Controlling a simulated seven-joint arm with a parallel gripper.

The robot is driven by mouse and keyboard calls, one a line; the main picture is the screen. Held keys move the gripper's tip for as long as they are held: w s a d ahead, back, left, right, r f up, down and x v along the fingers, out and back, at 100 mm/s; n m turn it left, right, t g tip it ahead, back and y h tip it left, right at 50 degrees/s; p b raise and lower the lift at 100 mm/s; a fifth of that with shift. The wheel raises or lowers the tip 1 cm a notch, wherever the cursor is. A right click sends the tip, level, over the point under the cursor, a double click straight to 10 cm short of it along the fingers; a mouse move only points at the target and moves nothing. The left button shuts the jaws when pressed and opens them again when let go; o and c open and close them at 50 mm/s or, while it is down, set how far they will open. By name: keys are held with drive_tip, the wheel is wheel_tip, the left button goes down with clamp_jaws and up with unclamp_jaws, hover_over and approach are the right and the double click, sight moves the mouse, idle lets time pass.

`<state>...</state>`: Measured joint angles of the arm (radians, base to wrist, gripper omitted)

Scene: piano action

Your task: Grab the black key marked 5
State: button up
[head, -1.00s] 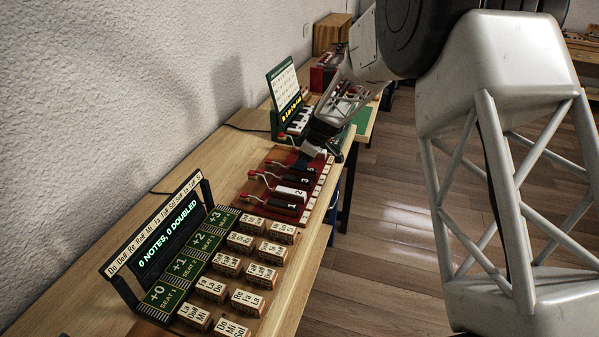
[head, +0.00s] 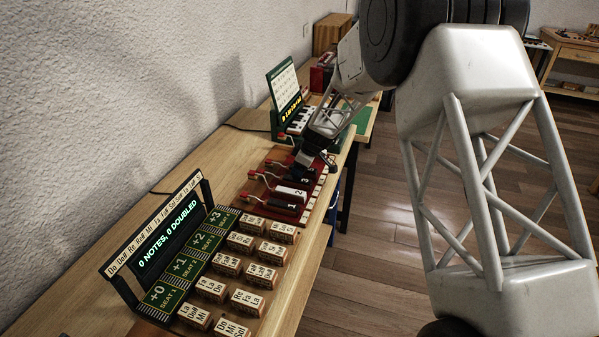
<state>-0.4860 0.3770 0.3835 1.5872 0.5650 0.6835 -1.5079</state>
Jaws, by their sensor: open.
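The red key board (head: 306,212) sits on the wooden bench, with dark and white keys in a row and red-tipped levers along its left side. A black key (head: 284,207) and a white key marked 2 (head: 290,192) lie at the near end, with a dark key marked 3 (head: 298,179) beyond them. I cannot make out a 5 on any key; the far end of the row is partly hidden by my gripper. My gripper (head: 302,163) is open, low over that far end. Whether it touches a key is too small to tell.
A green toy piano with a raised panel (head: 287,88) stands just beyond the board. Nearer is a rack with a display (head: 165,235) reading 0 notes, 0 doubled, and several lettered wooden blocks (head: 240,242). The wall (head: 120,80) runs along the left.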

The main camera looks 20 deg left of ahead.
drive_tip(key=c, duration=1)
drive_tip(key=shift+r, duration=0.1)
drive_tip(key=shift+c, duration=0.2)
drive_tip(key=shift+r, duration=4.9)
